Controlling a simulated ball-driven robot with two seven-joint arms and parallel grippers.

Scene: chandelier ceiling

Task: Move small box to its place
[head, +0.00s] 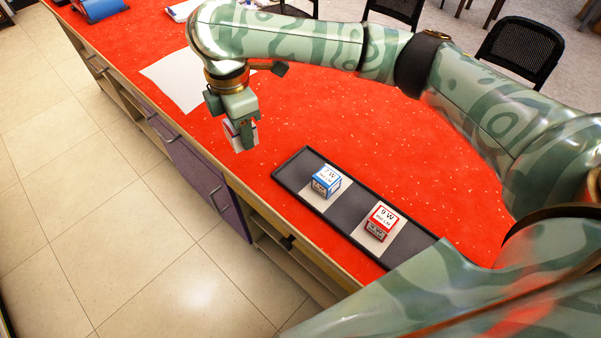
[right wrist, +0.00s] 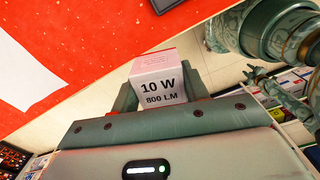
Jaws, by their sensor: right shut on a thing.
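My right gripper (head: 240,142) is shut on a small box (head: 232,130), held above the counter's front edge, left of the tray. In the right wrist view the box (right wrist: 160,82) sits between the fingers; it is white with a pinkish top and reads 10 W, 800 LM. A dark tray (head: 291,170) lies on the red counter. It bears a blue-and-white 7 W box (head: 325,181) and a red-and-white 9 W box (head: 380,222), each on a pale square. My arm hides the tray's near right end. My left gripper is not seen in the head view.
The red counter (head: 330,120) is clear behind the tray. A white sheet (head: 182,80) lies left of my gripper. A blue item (head: 98,8) lies at the far left end. Black chairs (head: 520,50) stand behind the counter. Purple drawers (head: 195,175) line its front.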

